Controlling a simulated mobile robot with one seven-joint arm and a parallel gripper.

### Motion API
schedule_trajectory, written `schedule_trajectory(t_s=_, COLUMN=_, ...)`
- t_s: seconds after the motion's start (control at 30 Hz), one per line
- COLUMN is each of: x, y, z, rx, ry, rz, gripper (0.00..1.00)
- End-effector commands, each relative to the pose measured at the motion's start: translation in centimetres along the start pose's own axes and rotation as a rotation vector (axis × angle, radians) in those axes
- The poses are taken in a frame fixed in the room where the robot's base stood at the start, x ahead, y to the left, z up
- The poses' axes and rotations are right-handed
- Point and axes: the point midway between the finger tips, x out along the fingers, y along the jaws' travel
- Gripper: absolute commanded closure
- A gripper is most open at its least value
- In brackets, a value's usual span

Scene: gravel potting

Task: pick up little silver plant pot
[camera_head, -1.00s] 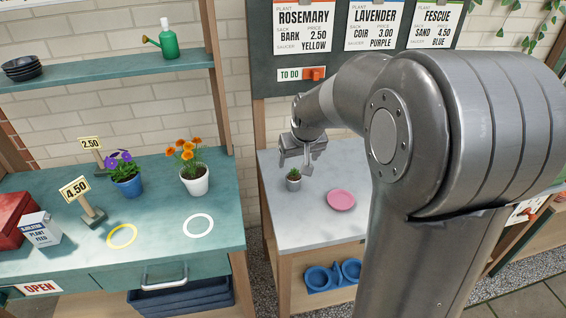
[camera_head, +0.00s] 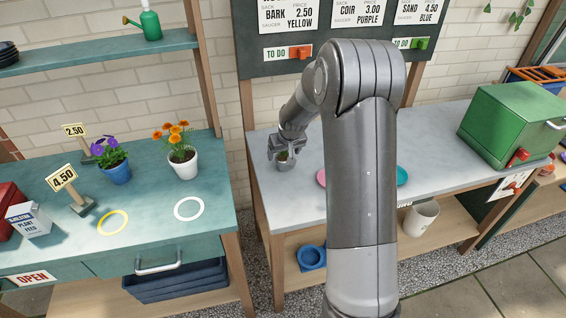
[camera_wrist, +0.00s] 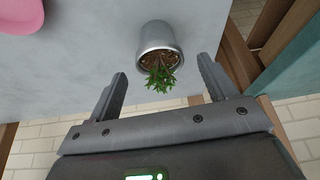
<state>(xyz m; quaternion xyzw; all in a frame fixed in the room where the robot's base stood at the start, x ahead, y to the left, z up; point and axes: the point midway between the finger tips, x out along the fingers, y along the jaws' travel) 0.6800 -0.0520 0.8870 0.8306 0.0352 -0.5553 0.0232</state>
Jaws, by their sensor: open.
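The little silver plant pot (camera_wrist: 156,36) stands on the grey worktop, with a small green plant (camera_wrist: 161,78) and brown soil in it. In the wrist view it lies ahead of my open gripper (camera_wrist: 160,85), roughly in line with the gap between the fingers. The plant's leaves reach toward that gap; the pot body is beyond the fingertips. In the head view my gripper (camera_head: 279,150) is low over the pot (camera_head: 284,163), and partly hides it. I cannot tell there whether a finger touches it.
A pink saucer (camera_head: 321,178) lies right of the pot, partly behind my arm; a teal saucer (camera_head: 402,176) is farther right. A green box (camera_head: 512,122) stands at the right end of the grey worktop (camera_head: 435,150). The teal bench (camera_head: 150,215) with potted flowers is at left.

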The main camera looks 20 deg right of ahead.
Motion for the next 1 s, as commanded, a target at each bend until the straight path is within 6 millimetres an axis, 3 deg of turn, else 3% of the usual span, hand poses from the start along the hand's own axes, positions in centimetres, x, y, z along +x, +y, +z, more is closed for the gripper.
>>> schedule_trajectory(t_s=0.4, x=4.6, y=-0.1, z=0.1, rx=0.000, ry=-0.002, rz=0.000, gripper=0.23)
schedule_trajectory(t_s=0.77, x=5.4, y=-0.1, z=0.1, rx=0.000, ry=0.001, rz=0.001, gripper=0.23)
schedule_trajectory(t_s=1.0, x=5.4, y=-0.1, z=0.1, rx=0.000, ry=0.000, rz=0.001, gripper=0.42)
